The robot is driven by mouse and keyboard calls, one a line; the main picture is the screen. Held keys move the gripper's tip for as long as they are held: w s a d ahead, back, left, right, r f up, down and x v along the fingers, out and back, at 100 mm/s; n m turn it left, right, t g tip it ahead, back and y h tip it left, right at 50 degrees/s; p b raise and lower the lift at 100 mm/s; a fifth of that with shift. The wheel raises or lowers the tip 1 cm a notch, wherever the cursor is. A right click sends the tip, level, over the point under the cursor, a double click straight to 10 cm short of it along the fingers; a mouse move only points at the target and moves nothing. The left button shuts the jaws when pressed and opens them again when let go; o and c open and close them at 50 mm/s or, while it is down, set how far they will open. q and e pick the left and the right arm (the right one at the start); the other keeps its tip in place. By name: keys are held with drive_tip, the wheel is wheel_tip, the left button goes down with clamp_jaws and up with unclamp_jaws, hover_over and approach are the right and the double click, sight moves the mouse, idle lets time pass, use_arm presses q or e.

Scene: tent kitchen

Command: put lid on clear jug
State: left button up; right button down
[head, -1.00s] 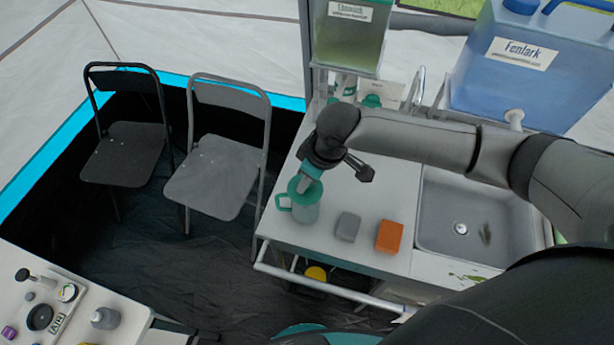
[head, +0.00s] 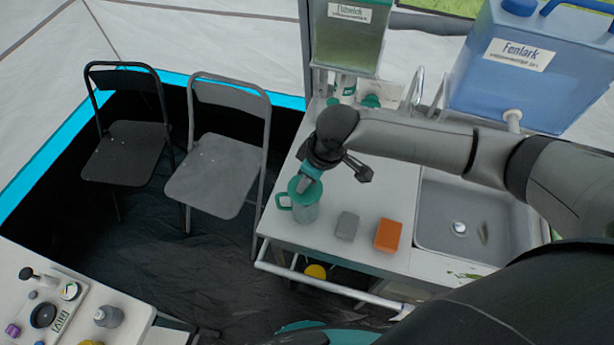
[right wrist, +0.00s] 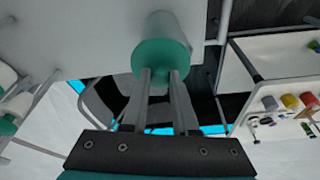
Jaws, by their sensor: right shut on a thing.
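The clear jug (head: 306,212), greyish with a green handle on its left, stands upright near the left edge of the counter. The green lid (head: 301,188) is at the jug's top, and I see no gap between them. My right gripper (head: 305,186) comes down over the jug and is shut on the lid. In the right wrist view, my two fingers (right wrist: 161,76) reach the green lid (right wrist: 158,57), with the jug (right wrist: 163,28) right behind it. The fingers hide part of the lid, so I cannot tell whether it is fully seated. My left gripper is not in view.
A grey block (head: 347,226) and an orange block (head: 388,236) lie right of the jug. The sink (head: 455,205) is further right. Dispensers (head: 348,38) and a blue water container (head: 520,65) stand behind. Two folding chairs (head: 215,180) stand left of the counter (head: 325,240).

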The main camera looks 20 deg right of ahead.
drive_tip(key=shift+c, duration=0.6)
unclamp_jaws()
drive_tip(key=shift+r, duration=0.1)
wheel_tip(320, 180, up, 5)
drive_tip(key=p, duration=0.6)
drive_tip(key=shift+r+p, duration=0.6)
drive_tip(key=shift+r, duration=0.35)
clamp_jaws()
idle(0.6)
idle(0.6)
